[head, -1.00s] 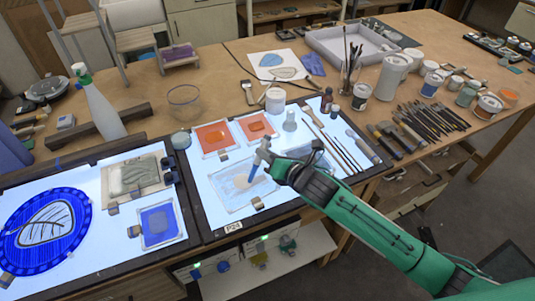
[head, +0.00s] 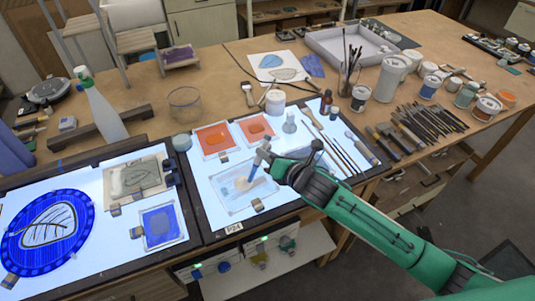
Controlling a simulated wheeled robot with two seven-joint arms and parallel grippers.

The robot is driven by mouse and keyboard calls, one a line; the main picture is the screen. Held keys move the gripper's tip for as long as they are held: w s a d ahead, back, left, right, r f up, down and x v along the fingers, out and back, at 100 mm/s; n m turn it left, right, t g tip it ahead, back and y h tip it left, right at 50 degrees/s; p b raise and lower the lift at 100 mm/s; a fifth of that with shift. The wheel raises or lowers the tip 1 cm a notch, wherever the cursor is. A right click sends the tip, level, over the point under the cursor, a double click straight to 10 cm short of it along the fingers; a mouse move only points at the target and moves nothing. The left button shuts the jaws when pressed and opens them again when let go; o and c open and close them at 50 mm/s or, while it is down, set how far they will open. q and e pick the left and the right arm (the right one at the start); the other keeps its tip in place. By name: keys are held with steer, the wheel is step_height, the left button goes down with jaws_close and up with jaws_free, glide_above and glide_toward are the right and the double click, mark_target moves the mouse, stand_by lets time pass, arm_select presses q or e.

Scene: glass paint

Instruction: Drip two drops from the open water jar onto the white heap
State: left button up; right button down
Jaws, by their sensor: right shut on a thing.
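My right gripper (head: 265,152) is shut on a slim dropper (head: 255,170) with a blue part. It holds the dropper tilted, tip down, over the glass palette (head: 226,202) on the right light table. A pale, whitish heap (head: 243,183) lies on the palette, just below and beside the dropper's tip. I cannot tell whether the tip touches it, and no drop can be made out. A small glass jar (head: 181,142) stands at the light table's left edge, and a clear vessel (head: 290,122) stands behind the gripper. I cannot tell which holds the water. My left gripper is not in view.
Two orange-red glass pieces (head: 213,138) lie behind the palette. Long brushes (head: 342,152) lie on the right, past my right arm. A white jar (head: 275,101) and a glass bowl (head: 185,103) stand further back. The left light table (head: 85,255) carries a blue round panel.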

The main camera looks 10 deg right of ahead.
mark_target(257, 162)
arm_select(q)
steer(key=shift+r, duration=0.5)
arm_select(e)
steer(key=shift+r, duration=0.6)
steer(key=shift+s+a+p, duration=0.2)
steer(key=shift+a+p, duration=0.05)
steer(key=shift+a, duration=0.55)
steer(key=shift+s+a+p, duration=0.15)
steer(key=shift+a+p, duration=0.1)
steer(key=shift+a, duration=0.55)
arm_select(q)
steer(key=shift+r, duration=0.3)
arm_select(e)
steer(key=shift+f, duration=0.1)
steer(key=shift+f+b, duration=0.45)
steer(key=shift+f, duration=0.3)
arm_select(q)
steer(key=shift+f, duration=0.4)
